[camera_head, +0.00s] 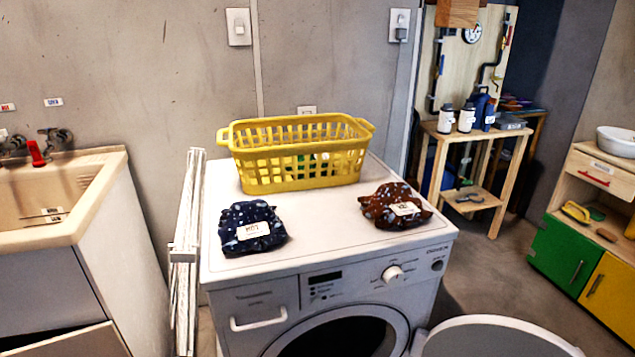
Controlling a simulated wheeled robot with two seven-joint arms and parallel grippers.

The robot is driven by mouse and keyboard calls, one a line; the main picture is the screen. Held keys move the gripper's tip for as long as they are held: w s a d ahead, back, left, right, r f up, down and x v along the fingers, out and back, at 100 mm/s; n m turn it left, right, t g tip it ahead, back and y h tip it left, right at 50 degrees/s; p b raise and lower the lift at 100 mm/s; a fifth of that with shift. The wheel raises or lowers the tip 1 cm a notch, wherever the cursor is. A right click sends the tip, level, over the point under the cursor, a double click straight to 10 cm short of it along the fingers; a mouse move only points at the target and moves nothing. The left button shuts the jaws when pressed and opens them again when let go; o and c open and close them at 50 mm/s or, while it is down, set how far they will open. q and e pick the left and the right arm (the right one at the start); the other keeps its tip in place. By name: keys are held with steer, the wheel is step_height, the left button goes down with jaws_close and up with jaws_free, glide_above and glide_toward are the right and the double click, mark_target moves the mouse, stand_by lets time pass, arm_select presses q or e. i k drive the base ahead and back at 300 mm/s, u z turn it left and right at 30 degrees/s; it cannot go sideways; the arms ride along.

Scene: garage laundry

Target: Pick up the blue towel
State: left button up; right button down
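The blue towel (251,228) is a crumpled dark blue, light-spotted bundle with a white label. It lies on the left front part of the white washing machine's top (318,228). A similar brown-red bundle (395,206) with a white label lies to its right, apart from it. Neither of my grippers shows in the head view.
A yellow basket (300,153) stands at the back of the machine top, behind both bundles. A folded white rack (187,250) stands against the machine's left side. The round door (497,338) is open at lower right. A sink (62,200) is at left.

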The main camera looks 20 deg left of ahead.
mark_target(255, 224)
steer(key=u, duration=3)
steer(key=i, duration=1.8)
steer(key=z, duration=2.7)
